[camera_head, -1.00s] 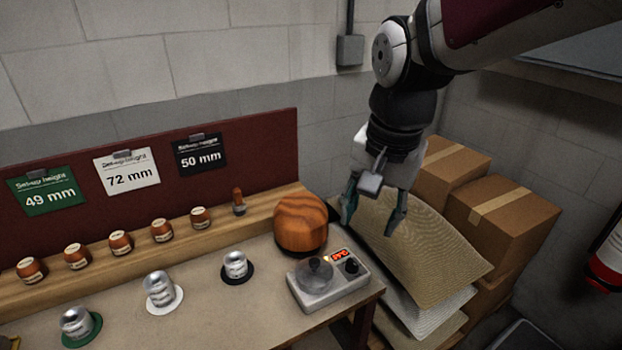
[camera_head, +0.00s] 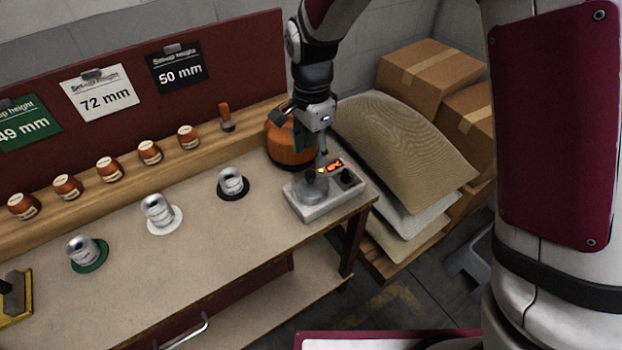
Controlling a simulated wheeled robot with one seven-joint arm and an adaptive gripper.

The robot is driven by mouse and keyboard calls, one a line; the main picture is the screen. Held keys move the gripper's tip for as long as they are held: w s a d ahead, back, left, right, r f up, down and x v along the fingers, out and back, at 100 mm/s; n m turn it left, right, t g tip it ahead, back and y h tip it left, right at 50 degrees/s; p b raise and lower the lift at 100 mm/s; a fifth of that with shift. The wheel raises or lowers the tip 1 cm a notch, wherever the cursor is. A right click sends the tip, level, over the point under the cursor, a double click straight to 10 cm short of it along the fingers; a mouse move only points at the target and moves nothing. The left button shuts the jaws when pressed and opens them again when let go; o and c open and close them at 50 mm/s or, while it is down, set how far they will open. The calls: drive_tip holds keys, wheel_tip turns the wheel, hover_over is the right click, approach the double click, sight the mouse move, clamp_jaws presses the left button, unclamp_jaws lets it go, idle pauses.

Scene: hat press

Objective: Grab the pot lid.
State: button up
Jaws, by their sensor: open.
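The pot lid (camera_head: 314,189) is a grey, low dome with a small dark knob on top. It sits on the pale grey heater box with a lit orange display (camera_head: 330,203) at the right end of the bench. Any pot under the lid is too small to make out. My gripper (camera_head: 311,154) points down just above the lid's knob, its fingers apart and nothing visible between them. I cannot tell whether a fingertip touches the knob.
Three silver cans stand on coloured discs to the left, including one on a black disc (camera_head: 233,182). Stacked sacks (camera_head: 405,145) and cartons (camera_head: 430,75) fill the right. The bench front is clear.

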sight(310, 173)
drive_tip(key=f, duration=0.8)
drive_tip(key=shift+s+a+p, duration=0.15)
drive_tip(key=shift+s+p, duration=0.05)
drive_tip(key=shift+p, duration=0.15)
drive_tip(key=shift+c, duration=0.6)
clamp_jaws()
